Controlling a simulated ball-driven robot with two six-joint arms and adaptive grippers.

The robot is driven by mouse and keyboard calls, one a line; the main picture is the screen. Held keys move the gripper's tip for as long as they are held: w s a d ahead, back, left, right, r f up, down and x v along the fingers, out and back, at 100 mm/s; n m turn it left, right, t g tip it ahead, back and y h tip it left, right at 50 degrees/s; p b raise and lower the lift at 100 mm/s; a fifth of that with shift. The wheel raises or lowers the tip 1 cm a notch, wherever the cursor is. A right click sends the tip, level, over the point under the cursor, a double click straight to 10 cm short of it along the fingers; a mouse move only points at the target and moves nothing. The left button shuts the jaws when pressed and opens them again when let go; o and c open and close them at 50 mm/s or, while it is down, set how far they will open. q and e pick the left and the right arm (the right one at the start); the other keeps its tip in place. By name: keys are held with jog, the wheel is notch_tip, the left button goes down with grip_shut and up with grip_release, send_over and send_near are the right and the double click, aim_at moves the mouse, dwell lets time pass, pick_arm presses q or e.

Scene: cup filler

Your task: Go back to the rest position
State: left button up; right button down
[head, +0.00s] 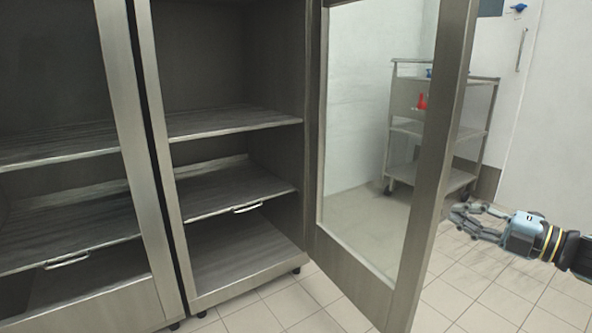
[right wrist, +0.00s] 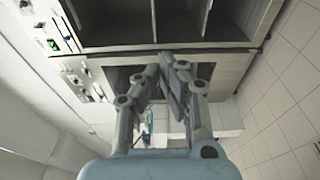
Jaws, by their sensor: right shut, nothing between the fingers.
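My right gripper (head: 455,212) comes in from the right edge in the head view, beside the outer edge of the open glass cabinet door (head: 425,165). Its fingers are shut and nothing is between them. I cannot tell whether the fingertips touch the door frame. In the right wrist view, the gripper's fingers (right wrist: 170,68) close together at the centre. My left gripper is not in view.
A steel cabinet (head: 235,125) with empty shelves stands at the left, its right-hand door swung open. A metal trolley (head: 480,105) with a red item (head: 422,102) stands behind the door. Tiled floor (head: 475,290) is clear at the lower right.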

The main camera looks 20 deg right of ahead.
jog(key=s+a+f+m+g+h+p, duration=0.35)
jog(key=s+f+m, duration=0.45)
jog(key=s+f, duration=0.55)
jog(key=s+a+f+m+g+h+p, duration=0.25)
jog(key=s+f+m+h, duration=0.55)
jog(key=f, duration=0.9)
jog(key=s+a+f+m+g, duration=0.2)
jog(key=s+a+f+g, duration=0.1)
jog(key=s, duration=0.7)
jog(key=s+a+f+m+g+y, duration=0.1)
jog(key=s+a+f+m+g, duration=0.2)
jog(key=s, duration=0.8)
jog(key=s+a+f+m+g, duration=0.2)
jog(key=s+f, duration=0.4)
jog(key=s, duration=0.4)
jog(key=shift+s+a+g+y, duration=0.15)
jog(key=shift+a+g+y, duration=0.2)
jog(key=shift+a+g, duration=0.3)
